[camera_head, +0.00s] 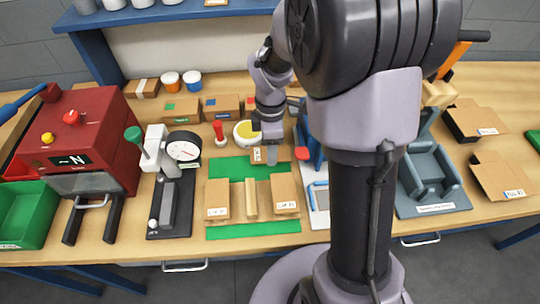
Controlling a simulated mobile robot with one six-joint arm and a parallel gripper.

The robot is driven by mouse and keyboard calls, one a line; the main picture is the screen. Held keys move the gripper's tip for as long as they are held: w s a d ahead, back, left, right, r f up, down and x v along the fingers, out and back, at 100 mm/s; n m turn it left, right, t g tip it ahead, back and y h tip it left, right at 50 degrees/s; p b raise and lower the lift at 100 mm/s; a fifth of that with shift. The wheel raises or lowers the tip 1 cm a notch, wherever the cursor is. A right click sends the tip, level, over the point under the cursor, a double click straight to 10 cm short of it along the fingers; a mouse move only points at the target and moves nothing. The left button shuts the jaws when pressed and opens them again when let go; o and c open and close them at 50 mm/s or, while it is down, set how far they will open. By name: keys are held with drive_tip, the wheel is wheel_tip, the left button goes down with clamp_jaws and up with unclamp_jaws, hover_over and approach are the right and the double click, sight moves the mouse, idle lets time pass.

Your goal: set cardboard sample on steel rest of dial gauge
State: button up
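The dial gauge (184,151) has a white round face on a white stand with a green knob, left of centre. Its base is dark, with a grey steel rest (168,203) on it that looks bare. My gripper (272,155) points down behind the green mat, right of the gauge. A small brown cardboard piece (257,155) with a white label is at its fingertips; I cannot tell if it is gripped. More labelled cardboard pieces lie on the mat, one at left (217,198) and one at right (285,192). Which one is the sample is unclear.
A green mat (253,231) also bears a narrow cardboard strip (251,199). A red machine (80,135) and green bin (24,214) stand at left. A red-handled tool (219,131) stands between gauge and gripper. A blue-grey fixture (431,178) is at right.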

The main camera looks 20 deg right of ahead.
wheel_tip(320, 180, down, 4)
drive_tip(key=shift+r+b, duration=0.1)
drive_tip(key=shift+b, duration=0.6)
drive_tip(key=shift+r, duration=0.2)
drive_tip(key=o, duration=1.4)
drive_tip(key=shift+f, duration=0.2)
drive_tip(key=shift+r, duration=0.1)
